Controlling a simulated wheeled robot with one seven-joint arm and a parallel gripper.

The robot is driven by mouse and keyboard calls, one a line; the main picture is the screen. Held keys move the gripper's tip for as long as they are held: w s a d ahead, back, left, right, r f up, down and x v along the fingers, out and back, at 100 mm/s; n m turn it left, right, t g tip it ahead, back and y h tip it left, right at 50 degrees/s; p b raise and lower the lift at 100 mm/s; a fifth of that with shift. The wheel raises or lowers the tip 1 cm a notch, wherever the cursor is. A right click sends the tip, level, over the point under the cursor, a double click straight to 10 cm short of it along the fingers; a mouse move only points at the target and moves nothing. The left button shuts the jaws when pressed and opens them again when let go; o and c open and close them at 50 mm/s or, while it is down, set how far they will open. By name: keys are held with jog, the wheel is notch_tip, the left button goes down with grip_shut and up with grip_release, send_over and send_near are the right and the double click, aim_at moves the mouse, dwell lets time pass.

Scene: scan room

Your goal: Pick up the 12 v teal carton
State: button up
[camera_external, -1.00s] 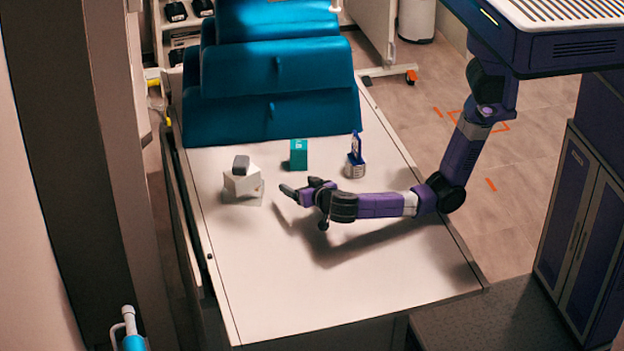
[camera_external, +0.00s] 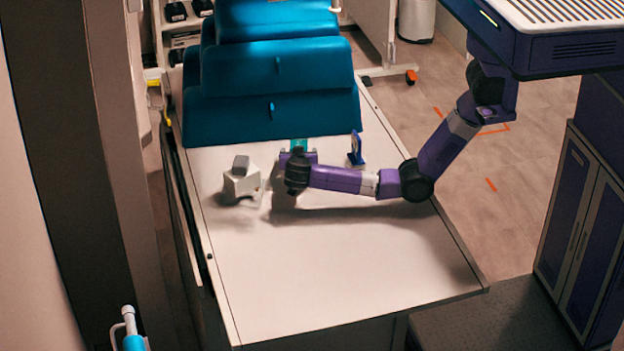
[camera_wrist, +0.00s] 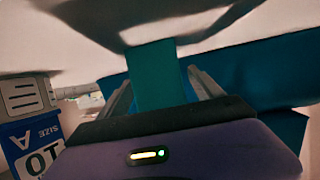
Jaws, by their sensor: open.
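The teal carton (camera_external: 299,144) stands on the white table top near the blue padded furniture, mostly hidden behind my wrist in the external view. In the wrist view the teal carton (camera_wrist: 157,78) shows between my two fingers, one on each side. My gripper (camera_wrist: 162,90) is open around it; a gap shows at the right finger, and whether the left finger touches cannot be told. In the external view my gripper (camera_external: 298,154) is low over the table, pointing away from the camera at the carton.
White boxes (camera_external: 241,183) with a grey object (camera_external: 240,165) on top stand to the left. Blue padding (camera_external: 270,115) rises just behind the carton. The table's near part is clear.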

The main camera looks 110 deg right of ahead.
jog(key=shift+x, duration=1.3)
jog(key=c, duration=1.4)
jog(key=shift+c, duration=0.2)
